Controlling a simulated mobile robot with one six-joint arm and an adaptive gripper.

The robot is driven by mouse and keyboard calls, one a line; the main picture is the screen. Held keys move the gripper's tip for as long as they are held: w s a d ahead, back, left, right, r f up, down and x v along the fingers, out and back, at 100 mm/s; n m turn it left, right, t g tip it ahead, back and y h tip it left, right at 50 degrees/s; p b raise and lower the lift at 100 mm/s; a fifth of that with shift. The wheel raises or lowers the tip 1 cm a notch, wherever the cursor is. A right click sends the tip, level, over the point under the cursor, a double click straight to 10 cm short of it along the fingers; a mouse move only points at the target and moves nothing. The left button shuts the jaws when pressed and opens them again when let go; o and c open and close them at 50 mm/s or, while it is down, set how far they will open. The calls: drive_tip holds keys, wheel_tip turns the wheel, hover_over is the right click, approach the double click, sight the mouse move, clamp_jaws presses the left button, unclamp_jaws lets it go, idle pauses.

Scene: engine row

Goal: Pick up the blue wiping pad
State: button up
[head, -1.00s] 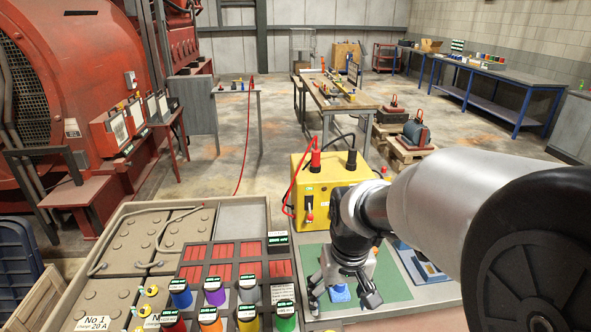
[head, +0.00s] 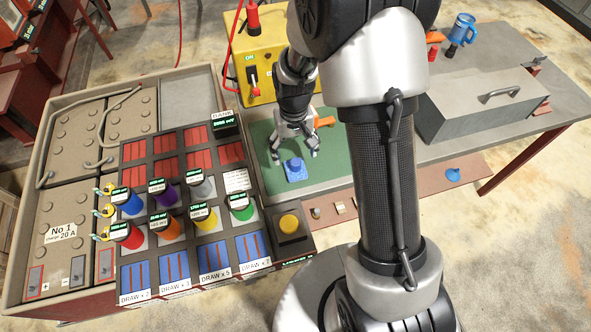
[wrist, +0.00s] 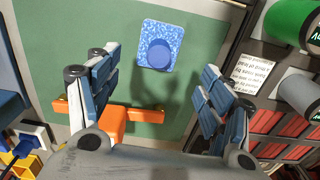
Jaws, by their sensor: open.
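The blue wiping pad (head: 295,170) lies on the green mat (head: 262,132) on the bench. It is a speckled blue square with a round darker blue knob on top. In the wrist view the pad (wrist: 158,45) is beyond the fingertips, between their lines. My gripper (head: 295,148) is open and empty, just behind and above the pad in the head view. In the wrist view its two fingers (wrist: 155,85) are wide apart. No contact with the pad shows.
An orange tool (wrist: 115,122) lies on the mat under my gripper. A yellow power box (head: 258,60) stands behind. A rack of coloured cylinders (head: 170,228) stands left of the mat. A grey toolbox (head: 470,105) is on the right.

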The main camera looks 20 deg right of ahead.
sight(296, 161)
wheel_tip(296, 161, down, 2)
drive_tip(key=shift+f, duration=0.2)
drive_tip(key=f, duration=0.1)
drive_tip(key=f+b, duration=0.1)
drive_tip(key=f, duration=0.1)
drive_tip(key=f+b, duration=0.1)
drive_tip(key=f, duration=0.1)
drive_tip(key=shift+s+d+f, duration=0.1)
drive_tip(key=shift+s+d, duration=0.05)
drive_tip(key=shift+s, duration=0.15)
drive_tip(key=c, duration=1.1)
drive_tip(key=shift+r, duration=0.2)
drive_tip(key=shift+c, duration=0.2)
wheel_tip(296, 161, up, 20)
drive_tip(key=p, duration=0.5)
drive_tip(key=shift+f, duration=0.1)
